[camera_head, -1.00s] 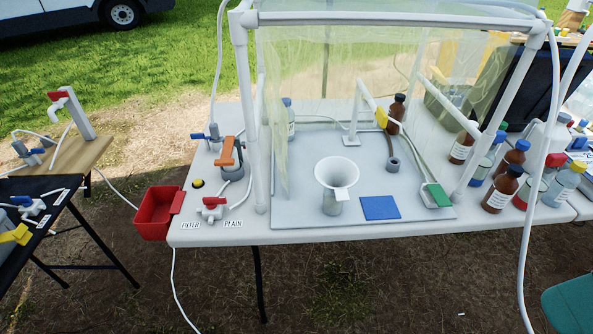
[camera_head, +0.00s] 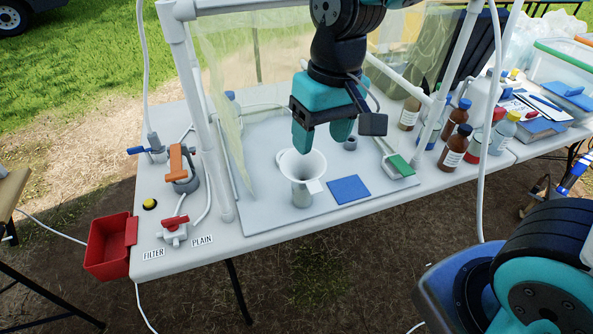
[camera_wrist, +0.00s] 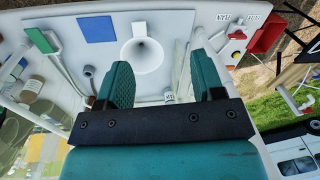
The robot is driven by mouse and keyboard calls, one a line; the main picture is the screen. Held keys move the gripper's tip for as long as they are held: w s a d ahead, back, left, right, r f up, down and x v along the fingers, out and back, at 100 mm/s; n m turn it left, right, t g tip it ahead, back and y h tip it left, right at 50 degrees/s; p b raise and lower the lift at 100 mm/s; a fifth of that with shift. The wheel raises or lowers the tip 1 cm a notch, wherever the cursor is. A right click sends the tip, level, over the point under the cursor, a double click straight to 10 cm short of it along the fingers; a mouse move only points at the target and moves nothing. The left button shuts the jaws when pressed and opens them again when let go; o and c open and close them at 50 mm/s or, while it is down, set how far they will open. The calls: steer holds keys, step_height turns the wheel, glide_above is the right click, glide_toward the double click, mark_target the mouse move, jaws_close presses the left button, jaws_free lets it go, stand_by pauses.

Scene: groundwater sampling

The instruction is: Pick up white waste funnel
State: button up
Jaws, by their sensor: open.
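The white waste funnel (camera_head: 304,166) sits upright in a grey cylindrical holder (camera_head: 301,197) on the grey board. It has a small square tab (camera_head: 315,187) on its rim. My gripper (camera_head: 322,142) is open and empty, above and just behind the funnel in the head view, and covers part of the far rim. In the wrist view the funnel (camera_wrist: 143,55) lies beyond my two teal fingers (camera_wrist: 163,82), near the middle of the gap. The fingers look apart from it.
A blue square pad (camera_head: 348,189) lies right of the funnel, with a green-ended tool (camera_head: 400,164) beyond. A white frame (camera_head: 208,120) with clear sheeting encloses the board. Valves (camera_head: 174,228) and a red bin (camera_head: 108,246) are at the left, brown bottles (camera_head: 455,147) at the right.

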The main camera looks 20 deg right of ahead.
steer(key=m+h, duration=0.2)
glide_toward(314, 185)
step_height(314, 185, down, 6)
steer(key=shift+s+d+p, duration=0.1)
steer(key=shift+s+p, duration=0.05)
steer(key=shift+p, duration=0.15)
steer(key=shift+d+f+p, duration=0.15)
steer(key=shift+f+p, duration=0.1)
steer(key=shift+f, duration=1.25)
steer(key=shift+d+f+p, duration=0.15)
steer(key=shift+f+p, duration=0.05)
steer(key=shift+f, duration=1.35)
steer(key=shift+c, duration=0.3)
steer(key=c, duration=0.9)
